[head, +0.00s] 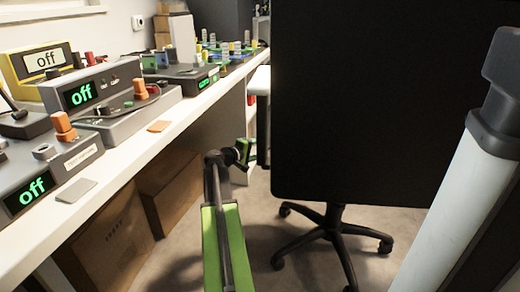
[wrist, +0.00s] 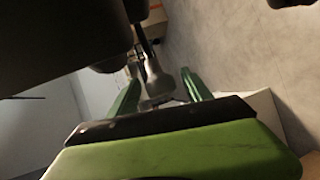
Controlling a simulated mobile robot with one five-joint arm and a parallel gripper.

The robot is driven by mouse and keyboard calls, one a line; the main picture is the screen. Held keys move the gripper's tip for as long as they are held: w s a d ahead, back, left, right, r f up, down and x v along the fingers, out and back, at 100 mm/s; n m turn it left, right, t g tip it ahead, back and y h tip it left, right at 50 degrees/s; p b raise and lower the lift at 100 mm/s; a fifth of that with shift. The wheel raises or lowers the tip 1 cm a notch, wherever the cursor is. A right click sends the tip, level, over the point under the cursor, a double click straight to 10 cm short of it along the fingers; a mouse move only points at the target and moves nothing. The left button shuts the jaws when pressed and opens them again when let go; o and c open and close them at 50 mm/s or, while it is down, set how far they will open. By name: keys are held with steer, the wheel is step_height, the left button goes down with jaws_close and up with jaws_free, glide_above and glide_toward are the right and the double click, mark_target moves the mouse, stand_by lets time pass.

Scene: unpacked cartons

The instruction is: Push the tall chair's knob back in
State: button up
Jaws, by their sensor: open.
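The tall chair (head: 360,100) stands at centre right in the head view, its large black backrest facing me and its five-star base on the floor. My gripper (head: 248,152) is at the left edge of the backrest, partly hidden. In the wrist view my gripper (wrist: 160,92) has its two green fingers apart. A grey paddle-shaped knob (wrist: 155,78) on a dark rod comes down from the chair's dark underside (wrist: 60,45). In that picture the knob lies between the fingers; I cannot tell whether it touches either one.
A long white desk (head: 190,112) runs along the left, loaded with devices showing "off" (head: 82,95). Cardboard boxes (head: 110,235) stand beneath it. The chair's wheeled base (head: 335,232) spreads over the floor. Some carpet (head: 262,215) is clear between desk and chair.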

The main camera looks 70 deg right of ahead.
steer(key=p+v, duration=0.3)
steer(key=v, duration=1.4)
steer(key=shift+p, duration=0.35)
steer(key=b+x, duration=0.4)
steer(key=x, duration=1.3)
steer(key=shift+d, duration=0.15)
